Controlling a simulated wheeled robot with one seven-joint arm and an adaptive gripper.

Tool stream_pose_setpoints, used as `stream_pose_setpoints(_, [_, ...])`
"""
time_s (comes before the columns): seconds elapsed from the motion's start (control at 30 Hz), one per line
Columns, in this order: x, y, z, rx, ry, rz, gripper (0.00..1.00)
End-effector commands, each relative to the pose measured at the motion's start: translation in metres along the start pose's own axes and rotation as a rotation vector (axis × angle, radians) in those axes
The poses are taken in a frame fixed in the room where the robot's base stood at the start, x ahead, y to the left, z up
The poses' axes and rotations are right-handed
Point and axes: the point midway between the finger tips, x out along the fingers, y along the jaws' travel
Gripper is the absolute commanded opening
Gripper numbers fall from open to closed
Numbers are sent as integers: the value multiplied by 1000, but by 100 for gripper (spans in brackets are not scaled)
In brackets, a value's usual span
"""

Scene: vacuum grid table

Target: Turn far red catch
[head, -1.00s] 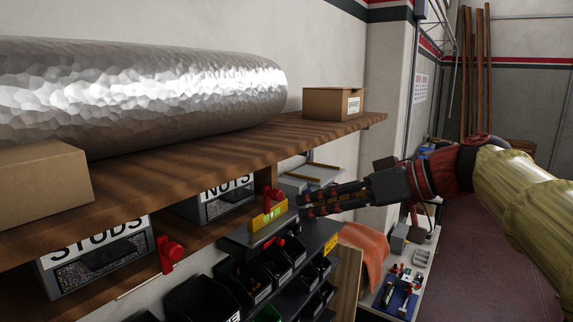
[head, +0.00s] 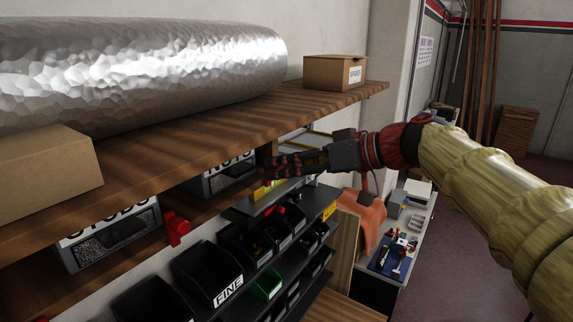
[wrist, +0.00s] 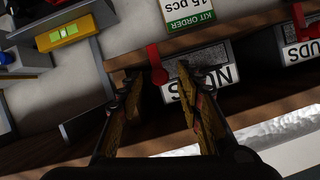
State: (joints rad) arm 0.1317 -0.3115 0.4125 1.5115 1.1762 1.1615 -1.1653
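The far red catch (wrist: 157,66) shows in the wrist view on the wooden shelf edge, beside the NUTS drawer (wrist: 208,80). Its handle end lies between and just beyond my fingertips, with no clear contact. My gripper (wrist: 158,82) is open, its two fingers spread on either side of the catch. In the head view my gripper (head: 270,168) is at the far end of the shelf front and hides the far catch. The near red catch (head: 177,228) stands beside the STUDS drawer (head: 110,237). The NUTS drawer also shows in the head view (head: 229,176).
The upper wooden shelf (head: 200,133) carries a large metal roll (head: 150,70) and cardboard boxes. Black bins (head: 207,273) stand below. The floor on the right is open.

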Motion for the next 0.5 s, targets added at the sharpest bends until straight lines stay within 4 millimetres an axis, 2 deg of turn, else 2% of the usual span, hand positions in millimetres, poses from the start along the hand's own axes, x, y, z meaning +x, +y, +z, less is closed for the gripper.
stream_pose_setpoints(0.13, [0,0,0,1,-1,0,35])
stream_pose_setpoints(0.5, [0,0,0,1,-1,0,14])
